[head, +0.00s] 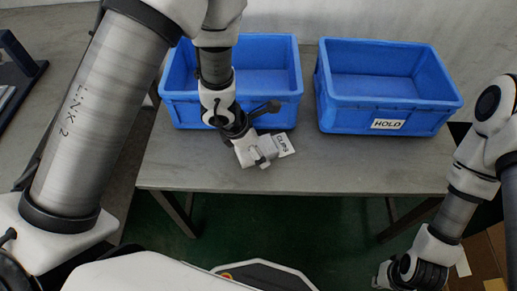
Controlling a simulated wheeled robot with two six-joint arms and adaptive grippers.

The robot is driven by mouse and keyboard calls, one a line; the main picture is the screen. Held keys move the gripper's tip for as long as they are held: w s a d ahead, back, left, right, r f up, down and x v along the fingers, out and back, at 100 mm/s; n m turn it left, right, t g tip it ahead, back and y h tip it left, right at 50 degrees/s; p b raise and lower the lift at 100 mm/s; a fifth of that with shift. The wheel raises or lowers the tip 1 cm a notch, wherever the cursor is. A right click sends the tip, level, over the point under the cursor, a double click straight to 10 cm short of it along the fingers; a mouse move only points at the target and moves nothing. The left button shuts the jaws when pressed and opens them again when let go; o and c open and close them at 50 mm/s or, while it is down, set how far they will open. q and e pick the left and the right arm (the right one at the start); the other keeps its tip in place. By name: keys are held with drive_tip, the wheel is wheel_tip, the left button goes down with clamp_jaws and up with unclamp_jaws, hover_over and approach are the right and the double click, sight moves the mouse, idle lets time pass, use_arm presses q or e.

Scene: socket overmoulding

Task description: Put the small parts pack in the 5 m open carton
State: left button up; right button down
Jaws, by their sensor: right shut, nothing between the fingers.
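A small white piece marked CLIPS (285,144), which may be the small parts pack, shows at the front of the grey table, tilted. My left gripper (262,153) is over or against its left side and hides part of it. I cannot tell whether the fingers grip it. My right gripper (382,277) is low at the bottom right, beyond the table's front edge, shut and empty. Brown cardboard (484,262), perhaps the open carton, shows at the bottom right corner, partly hidden by my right arm. I cannot read a 5 m mark on it.
Two empty-looking blue bins stand at the back of the table (350,176). The left bin (283,88) is partly hidden by my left arm. The right bin (345,118) bears a HOLD label. The table's right front is clear. Dark green floor lies below its edge.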

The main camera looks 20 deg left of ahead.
use_arm(q)
drive_tip(key=shift+f, duration=0.15)
drive_tip(key=shift+c, duration=0.4)
drive_tip(key=c, duration=1.2)
drive_tip(key=shift+c, duration=0.2)
